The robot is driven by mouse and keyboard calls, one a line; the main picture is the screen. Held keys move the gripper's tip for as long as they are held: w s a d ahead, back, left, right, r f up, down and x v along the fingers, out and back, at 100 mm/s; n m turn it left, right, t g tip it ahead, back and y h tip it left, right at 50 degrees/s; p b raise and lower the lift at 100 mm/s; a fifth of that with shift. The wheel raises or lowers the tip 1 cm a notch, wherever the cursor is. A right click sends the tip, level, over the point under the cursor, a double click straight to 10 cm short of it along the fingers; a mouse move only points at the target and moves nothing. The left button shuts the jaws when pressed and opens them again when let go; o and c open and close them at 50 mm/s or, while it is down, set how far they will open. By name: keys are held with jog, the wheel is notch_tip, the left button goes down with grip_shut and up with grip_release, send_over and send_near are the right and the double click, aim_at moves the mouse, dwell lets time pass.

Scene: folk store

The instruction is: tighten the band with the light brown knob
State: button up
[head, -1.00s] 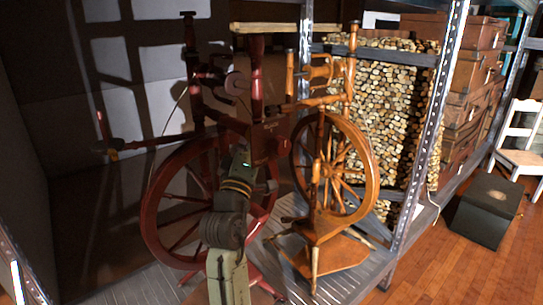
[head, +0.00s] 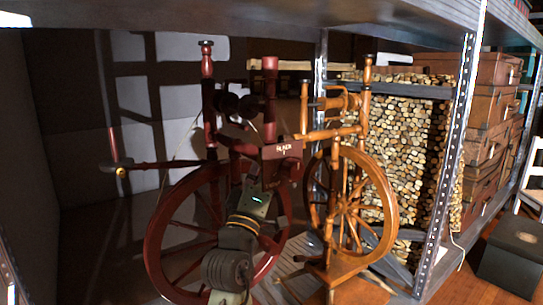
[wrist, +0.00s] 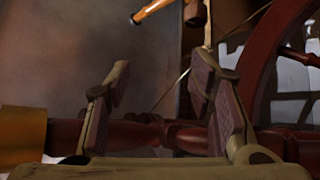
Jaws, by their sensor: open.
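A dark red spinning wheel (head: 160,226) stands on the shelf beside a light brown spinning wheel (head: 389,208). A small light brown or brass-coloured knob (head: 120,171) sits on the rod at the red one's left side. A thin pale band (head: 186,140) runs up from the red wheel; its course is partly hidden. In the wrist view my gripper (wrist: 160,78) is open, with nothing between its fingers. A dark red turned bar (wrist: 185,136) crosses behind the fingers. An orange-brown turned piece (wrist: 152,10) shows above them; I cannot tell whether it is the knob.
A metal shelf board (head: 270,32) hangs above the wheels, and a perforated upright (head: 459,140) stands at right. Stacked logs (head: 415,125) and brown cases (head: 490,130) are behind. A dark box (head: 512,262) is on the floor. The red wheel's rim (wrist: 268,62) is close to my right finger.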

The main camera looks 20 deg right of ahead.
aim_at(282, 143)
jog(key=w+d+n+g+y+p, duration=0.1)
jog(key=w+d+p, duration=0.1)
jog(key=w+p, duration=0.1)
jog(key=w+d+r+n+g+y+p, duration=0.1)
jog(key=w+d+n+p, duration=0.1)
jog(key=p, duration=0.4)
jog(key=w+d+n+y+p, duration=0.1)
jog(key=w+d+p, duration=0.3)
jog(key=w, duration=0.2)
jog(key=shift+w+d+r+n+g, duration=0.15)
jog(key=shift+w+r+n+g, duration=0.15)
jog(key=shift+r+g, duration=0.1)
jog(key=shift+c, duration=0.3)
